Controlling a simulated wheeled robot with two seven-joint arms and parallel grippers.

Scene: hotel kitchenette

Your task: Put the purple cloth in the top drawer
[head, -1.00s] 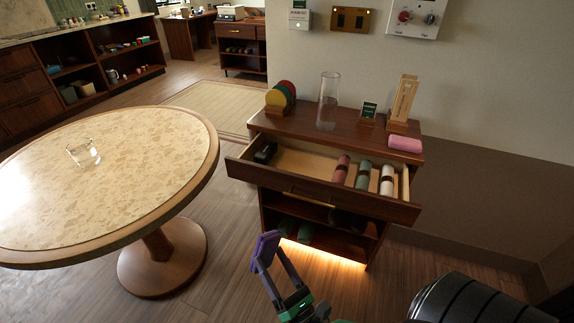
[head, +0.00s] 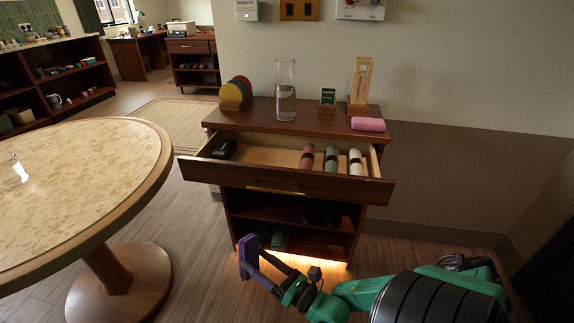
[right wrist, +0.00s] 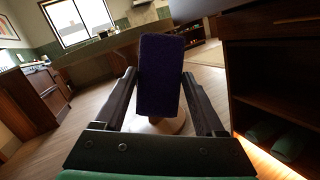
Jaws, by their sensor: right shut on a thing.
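My right gripper (head: 262,268) is shut on the purple cloth (head: 248,256), a small folded piece held upright between the fingers. In the right wrist view the cloth (right wrist: 161,76) stands between the two fingers. The gripper is in front of the wooden cabinet, lower than its top drawer (head: 285,184). The top drawer is pulled open. Inside it lie rolled cloths in dusty pink (head: 307,157), green (head: 331,160) and white (head: 355,162) toward the right, and a dark object (head: 223,149) at the left end. My left gripper is not in view.
On the cabinet top (head: 310,120) stand coloured discs in a holder (head: 236,93), a glass vase (head: 285,90), a small green sign (head: 327,98), a wooden holder (head: 360,85) and a pink roll (head: 368,124). A round table (head: 80,180) is at left. The drawer's middle left is bare.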

